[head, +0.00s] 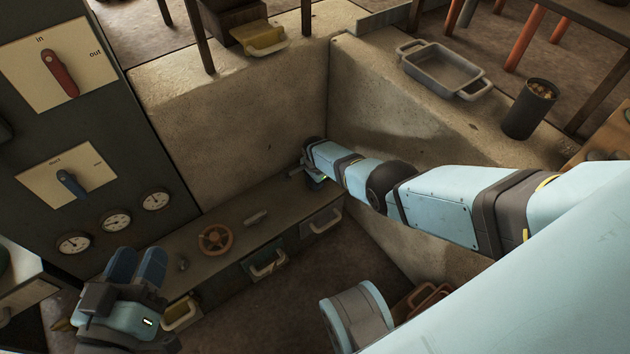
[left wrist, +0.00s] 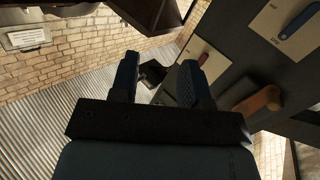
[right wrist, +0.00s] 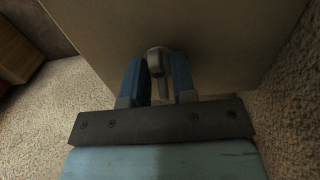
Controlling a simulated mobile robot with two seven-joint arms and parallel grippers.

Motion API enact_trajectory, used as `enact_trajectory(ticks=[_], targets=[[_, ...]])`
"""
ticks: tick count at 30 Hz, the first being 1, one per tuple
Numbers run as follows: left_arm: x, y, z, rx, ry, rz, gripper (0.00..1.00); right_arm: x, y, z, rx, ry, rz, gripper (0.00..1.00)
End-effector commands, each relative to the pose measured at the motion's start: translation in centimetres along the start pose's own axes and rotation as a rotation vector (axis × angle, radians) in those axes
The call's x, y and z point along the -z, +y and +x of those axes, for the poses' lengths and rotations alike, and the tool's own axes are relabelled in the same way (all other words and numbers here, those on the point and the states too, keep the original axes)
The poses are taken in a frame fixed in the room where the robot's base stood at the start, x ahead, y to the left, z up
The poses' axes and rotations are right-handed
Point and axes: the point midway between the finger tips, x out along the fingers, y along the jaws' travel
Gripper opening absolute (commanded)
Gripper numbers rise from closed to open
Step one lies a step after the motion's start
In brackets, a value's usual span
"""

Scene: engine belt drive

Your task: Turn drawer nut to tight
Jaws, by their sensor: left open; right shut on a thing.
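My right gripper (head: 308,174) is at the far end of the low bench, in the corner by the concrete walls. In the right wrist view, its blue fingers (right wrist: 157,80) are shut on a grey rounded piece with a short stem (right wrist: 157,62), which I take to be the drawer nut. It stands out from a plain flat face. The fingers hide its sides, and I cannot tell how far it is turned. My left gripper (head: 136,266) is open and empty at the lower left of the head view; its fingers (left wrist: 158,82) are apart in the left wrist view.
The bench top (head: 190,248) carries an orange-brown handwheel (head: 215,239) and a small grey handle (head: 255,217). Drawers (head: 266,264) with pull handles line its front. A dark panel with a red lever (head: 66,78), a blue lever (head: 70,183) and gauges (head: 116,222) stands left. A grey tray (head: 442,72) sits on the right ledge.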

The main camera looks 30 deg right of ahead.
Motion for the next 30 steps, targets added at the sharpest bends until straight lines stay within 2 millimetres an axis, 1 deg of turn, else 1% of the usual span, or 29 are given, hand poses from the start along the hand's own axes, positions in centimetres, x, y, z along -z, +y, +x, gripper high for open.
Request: enact_trajectory(ticks=[3,4,7,15,18,20,23,28,30], targets=[[0.0,0.0,0.0,0.000,-0.001,0.000,0.43,0.1,0.0,0.0,0.001,0.001,-0.001,0.01],[0.0,0.0,0.0,0.000,-0.001,0.000,0.43,0.1,0.0,0.0,0.001,0.001,-0.001,0.27],[-0.1,0.0,0.0,0.000,-0.002,0.001,0.43,0.1,0.0,0.0,0.001,0.001,-0.001,0.50],[-0.1,0.0,-0.1,0.001,-0.004,0.001,0.43,0.0,0.0,-0.1,0.000,0.001,-0.001,0.50],[0.5,0.0,-0.1,0.002,0.003,0.002,0.43,0.0,0.0,-0.7,0.000,0.000,-0.002,0.50],[1.5,0.2,-0.2,0.005,0.034,0.001,0.43,0.0,0.0,-1.3,0.000,0.000,-0.002,0.50],[3.5,0.5,-0.4,0.013,0.095,0.000,0.43,0.0,0.0,-3.0,0.002,0.001,-0.002,0.50],[7.7,1.2,-1.1,0.024,0.226,0.007,0.43,0.0,0.0,-6.5,0.002,0.001,-0.002,0.50],[8.4,1.1,-1.3,0.038,0.242,0.013,0.43,0.0,0.0,-8.0,0.001,0.001,-0.002,0.50]])
